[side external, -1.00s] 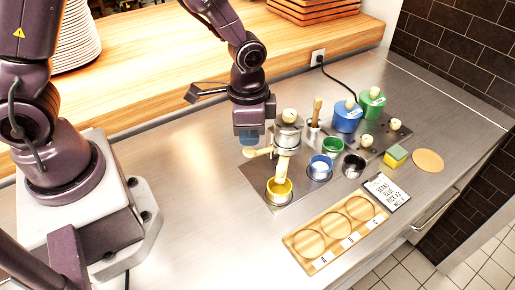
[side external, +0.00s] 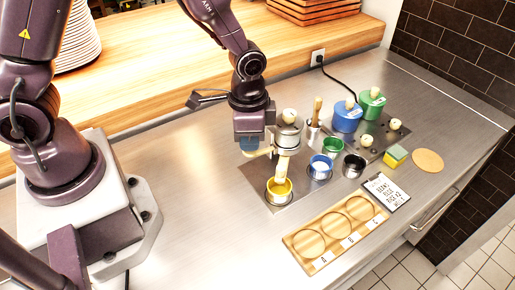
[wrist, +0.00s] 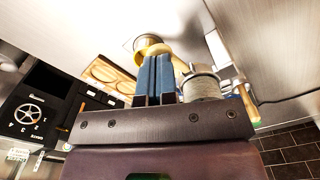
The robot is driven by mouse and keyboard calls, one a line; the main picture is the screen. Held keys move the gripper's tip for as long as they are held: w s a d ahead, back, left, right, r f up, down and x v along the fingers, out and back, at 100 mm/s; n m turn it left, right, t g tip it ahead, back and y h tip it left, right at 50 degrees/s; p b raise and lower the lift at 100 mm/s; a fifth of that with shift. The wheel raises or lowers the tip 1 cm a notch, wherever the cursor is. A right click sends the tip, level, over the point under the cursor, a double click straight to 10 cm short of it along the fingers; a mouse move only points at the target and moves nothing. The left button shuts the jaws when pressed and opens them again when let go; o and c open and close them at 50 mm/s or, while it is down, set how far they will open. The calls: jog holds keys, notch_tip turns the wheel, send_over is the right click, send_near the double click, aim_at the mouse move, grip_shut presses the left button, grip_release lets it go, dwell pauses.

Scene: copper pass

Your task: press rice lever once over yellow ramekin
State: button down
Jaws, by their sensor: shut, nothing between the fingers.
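The rice dispenser (side external: 288,136) is a metal cylinder with a pale knob on top and a cream spout. Its cream lever (side external: 264,152) sticks out to the left. The yellow ramekin (side external: 279,190) stands under the spout on a metal plate. My gripper (side external: 250,148) is shut and points down at the lever's outer end. Its blue fingertips overlap the lever there; I cannot tell whether they press it. In the wrist view the closed blue fingers (wrist: 154,76) are beside the dispenser (wrist: 201,84), and they hide part of what lies beyond.
Blue (side external: 320,168), green (side external: 333,146) and dark (side external: 353,166) ramekins stand right of the spout. A wooden board (side external: 300,258) with round recesses lies in front. Blue (side external: 347,117) and green (side external: 371,103) lidded containers stand behind. The counter left of the metal plate is clear.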

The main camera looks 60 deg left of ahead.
jog(key=shift+f, duration=1.65)
jog(key=shift+r, duration=2.4)
jog(key=shift+r, duration=2.5)
